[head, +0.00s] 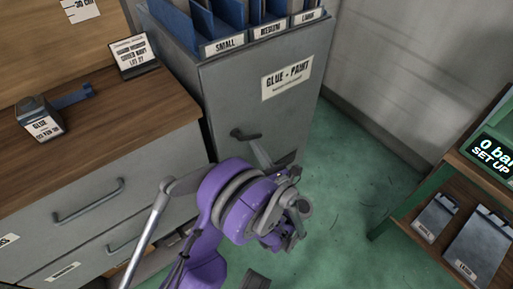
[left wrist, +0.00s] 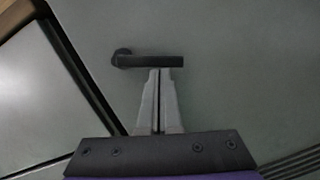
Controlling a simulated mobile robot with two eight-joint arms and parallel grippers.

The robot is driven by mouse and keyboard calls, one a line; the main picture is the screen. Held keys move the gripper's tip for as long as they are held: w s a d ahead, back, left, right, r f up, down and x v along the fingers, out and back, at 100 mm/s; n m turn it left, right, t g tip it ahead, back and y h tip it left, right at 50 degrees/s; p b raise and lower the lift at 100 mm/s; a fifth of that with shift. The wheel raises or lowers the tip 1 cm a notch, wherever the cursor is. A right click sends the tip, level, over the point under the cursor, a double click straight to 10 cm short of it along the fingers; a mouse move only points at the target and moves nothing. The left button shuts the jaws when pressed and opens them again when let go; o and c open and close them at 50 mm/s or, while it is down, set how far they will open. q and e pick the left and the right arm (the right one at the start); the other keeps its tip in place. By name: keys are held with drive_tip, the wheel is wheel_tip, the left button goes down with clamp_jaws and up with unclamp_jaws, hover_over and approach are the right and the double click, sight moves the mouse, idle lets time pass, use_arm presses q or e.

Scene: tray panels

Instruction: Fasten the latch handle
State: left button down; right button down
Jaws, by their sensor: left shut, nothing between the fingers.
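The dark latch handle (head: 243,135) is on the front of the grey cabinet (head: 232,95) labelled "GLUE - PAINT". In the left wrist view the handle (left wrist: 148,61) lies about level, with its round pivot at the left and its bar pointing right. My left gripper (head: 254,144) is shut and empty. In the left wrist view its fingertips (left wrist: 159,70) are together just below the bar's middle; I cannot tell whether they touch it. My purple wrist hides the cabinet's lower part in the head view. My right gripper is not in view.
A wooden-topped drawer unit (head: 90,125) stands left of the cabinet, with a glue box (head: 39,118) and a small sign (head: 134,55) on it. Blue dividers (head: 205,22) stand in the cabinet's top. A green shelf (head: 430,190) is at the right; green floor between is clear.

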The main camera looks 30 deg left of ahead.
use_arm(q)
drive_tip(key=shift+w+d+r+n+g+y+p, duration=0.15)
drive_tip(key=shift+w+r+n+g+p, duration=0.15)
drive_tip(key=shift+n, duration=0.65)
drive_tip(key=shift+w+d+r+n+g+y+p, duration=0.1)
drive_tip(key=shift+w+r+n+g+y, duration=0.2)
drive_tip(key=shift+n, duration=0.65)
drive_tip(key=shift+r, duration=0.3)
